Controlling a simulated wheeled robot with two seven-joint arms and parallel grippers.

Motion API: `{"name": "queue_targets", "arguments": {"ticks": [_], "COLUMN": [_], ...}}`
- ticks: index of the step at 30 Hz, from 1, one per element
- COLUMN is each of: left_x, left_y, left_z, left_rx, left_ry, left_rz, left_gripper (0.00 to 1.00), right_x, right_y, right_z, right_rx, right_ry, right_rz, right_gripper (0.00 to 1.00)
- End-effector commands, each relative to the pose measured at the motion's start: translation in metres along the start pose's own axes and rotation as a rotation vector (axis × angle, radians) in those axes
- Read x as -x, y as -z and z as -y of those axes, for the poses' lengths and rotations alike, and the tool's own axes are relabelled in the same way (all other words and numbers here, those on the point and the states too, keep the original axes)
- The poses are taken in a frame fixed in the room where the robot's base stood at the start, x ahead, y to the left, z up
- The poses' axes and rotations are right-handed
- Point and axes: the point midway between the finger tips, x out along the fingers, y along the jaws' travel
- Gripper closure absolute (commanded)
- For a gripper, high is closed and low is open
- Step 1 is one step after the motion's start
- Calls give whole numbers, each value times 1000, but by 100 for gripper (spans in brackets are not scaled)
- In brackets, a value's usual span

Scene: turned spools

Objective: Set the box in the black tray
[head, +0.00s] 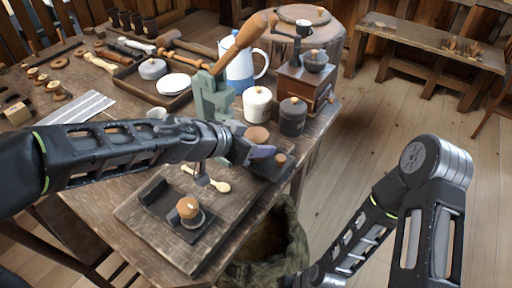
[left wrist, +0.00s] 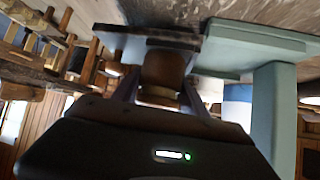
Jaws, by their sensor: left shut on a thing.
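My left gripper (head: 256,152) is shut on a small brown rounded wooden thing (left wrist: 163,70), which I take to be the box. Its top (head: 257,134) shows behind the fingers in the head view; the rest is hidden. A dark flat tray (head: 268,172) lies under and beside the gripper, near the table's right edge, with a small wooden knob (head: 280,159) at its far side. In the left wrist view a dark slab (left wrist: 125,38) shows just beyond the held thing. I cannot tell whether they touch. My right arm is at the lower right, its gripper out of view.
A green vise-like stand (head: 210,98), a white canister (head: 257,103), a dark canister (head: 292,116) and a wooden grinder (head: 305,85) stand behind the gripper. A wooden spoon (head: 218,185) lies near.

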Motion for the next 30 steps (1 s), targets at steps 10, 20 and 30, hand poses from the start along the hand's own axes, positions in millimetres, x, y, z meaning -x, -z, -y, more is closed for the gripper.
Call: {"name": "queue_targets", "arguments": {"ticks": [10,20,30], "left_x": [-1,-1,9], "left_y": [-2,-2,4], "left_z": [0,0,1], "left_rx": [1,0,-1], "left_ry": [0,0,2], "left_rz": [0,0,-1], "left_gripper": [46,27,27], "right_x": [0,0,7], "right_y": [0,0,0], "right_z": [0,0,3], "right_rx": [0,0,0], "right_ry": [0,0,0], "right_rz": [0,0,0], "right_gripper": [64,64,64]}}
